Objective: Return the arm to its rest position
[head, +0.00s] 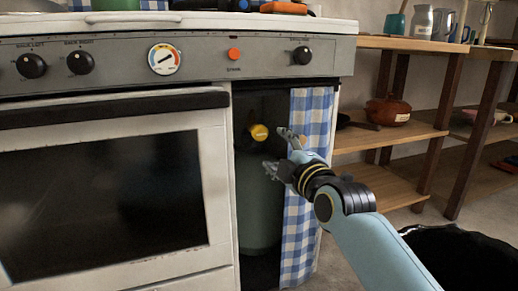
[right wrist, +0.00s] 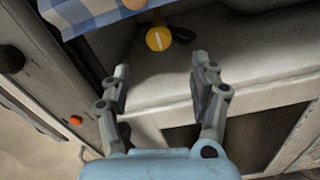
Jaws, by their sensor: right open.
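My right gripper (head: 276,149) is in front of the stove's open lower-right compartment, its arm coming in from the lower right. Its two fingers are spread and nothing is between them. A yellow valve knob (head: 259,132) on a dark green gas cylinder (head: 260,208) shows just left of the fingertips. In the right wrist view, the knob (right wrist: 158,39) lies beyond the open fingers (right wrist: 160,66), with a visible gap. My left gripper is not in view.
A blue checked curtain (head: 306,190) hangs at the compartment's right side, close behind my right gripper. The white stove (head: 218,180) with its oven door fills the left. Wooden shelves (head: 400,130) with a brown pot (head: 387,111) stand right. A black bin-like thing (head: 455,258) is lower right.

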